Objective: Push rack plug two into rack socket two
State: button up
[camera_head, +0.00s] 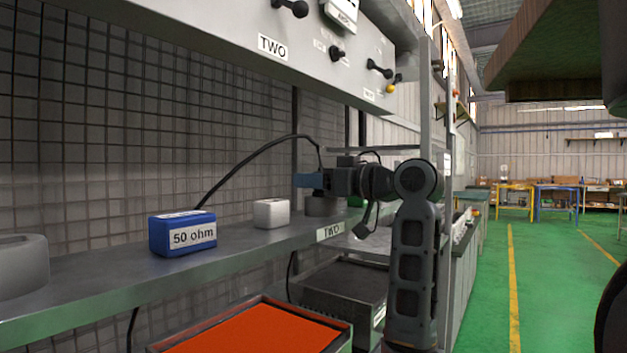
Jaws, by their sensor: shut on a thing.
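My gripper (318,181) is above the shelf, pointing left, with a blue piece at its tip. A black cable (250,146) arches from behind the blue box up and over to the gripper's tip. The gripper is shut on rack plug two at the cable's end; the plug itself is mostly hidden by the gripper. A round dark grey socket (321,207) stands on the shelf right below the gripper, above a "TWO" label (331,231) on the shelf edge, and looks like rack socket two. I cannot tell whether plug and socket touch.
A blue "50 ohm" box (182,234) and a white block (271,213) sit on the shelf (110,283), left of the socket. A grey round socket (22,266) is at far left. A panel (225,30) with knobs overhangs. An orange-floored tray (262,335) lies below.

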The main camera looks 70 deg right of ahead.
jog(key=shift+f, duration=0.4)
jog(key=o, duration=1.1)
jog(key=shift+o, duration=0.2)
jog(key=b+v, duration=0.1)
jog(key=v, duration=0.6)
jog(key=shift+s+a, duration=0.1)
jog(key=shift+s, duration=0.3)
